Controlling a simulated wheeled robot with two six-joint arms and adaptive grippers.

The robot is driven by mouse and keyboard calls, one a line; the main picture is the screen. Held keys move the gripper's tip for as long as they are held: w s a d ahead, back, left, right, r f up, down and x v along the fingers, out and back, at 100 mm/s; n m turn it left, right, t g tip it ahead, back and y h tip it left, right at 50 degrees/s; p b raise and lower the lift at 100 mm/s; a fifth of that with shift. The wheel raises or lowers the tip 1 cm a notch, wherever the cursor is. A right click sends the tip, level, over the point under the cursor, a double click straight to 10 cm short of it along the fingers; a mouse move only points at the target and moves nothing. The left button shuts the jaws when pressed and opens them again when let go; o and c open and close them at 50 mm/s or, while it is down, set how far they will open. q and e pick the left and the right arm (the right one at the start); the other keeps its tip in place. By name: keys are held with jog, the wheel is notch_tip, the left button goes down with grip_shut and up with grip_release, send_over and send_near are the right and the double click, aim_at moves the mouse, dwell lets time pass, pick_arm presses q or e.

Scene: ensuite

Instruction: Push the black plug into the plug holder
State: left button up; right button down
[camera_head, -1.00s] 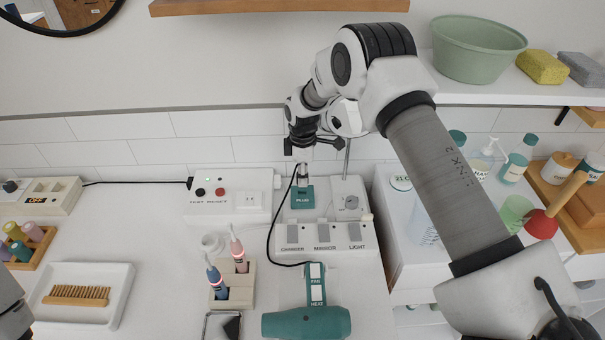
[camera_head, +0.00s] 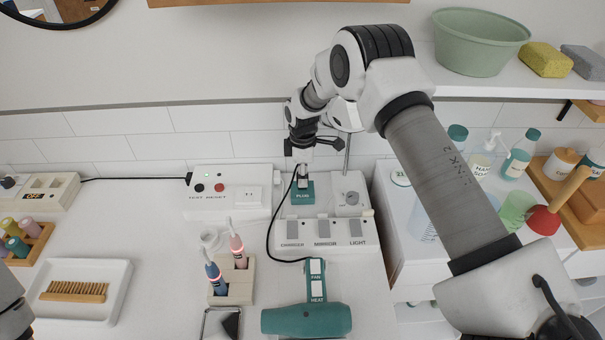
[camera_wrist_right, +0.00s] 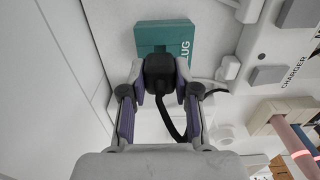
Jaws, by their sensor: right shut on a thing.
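The plug holder (camera_head: 304,198) is a teal block labelled PLUG on the white panel, below the wall tiles; it also shows at the top of the wrist view (camera_wrist_right: 165,35). My right gripper (camera_head: 303,178) points down just above the holder. In the wrist view its two fingers are shut on the black plug (camera_wrist_right: 158,76), whose black cord trails down between the fingers. The plug overlaps the holder's near edge there; I cannot tell how deep it sits. In the head view the gripper mostly hides the plug. My left gripper is out of view.
A panel with charger, mirror and light switches (camera_head: 323,232) lies in front of the holder. The cord (camera_head: 269,238) loops left of it to the teal hair dryer (camera_head: 306,319). A test/reset box (camera_head: 228,196) stands left; a toothbrush stand (camera_head: 235,281) is nearer.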

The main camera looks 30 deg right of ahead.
jog(key=shift+f+b, duration=0.65)
jog(key=shift+f, duration=0.45)
jog(key=c, duration=0.8)
grip_release()
jog(key=shift+r, duration=0.1)
notch_tip(320, 180, up, 12)
jog(key=shift+f, duration=0.1)
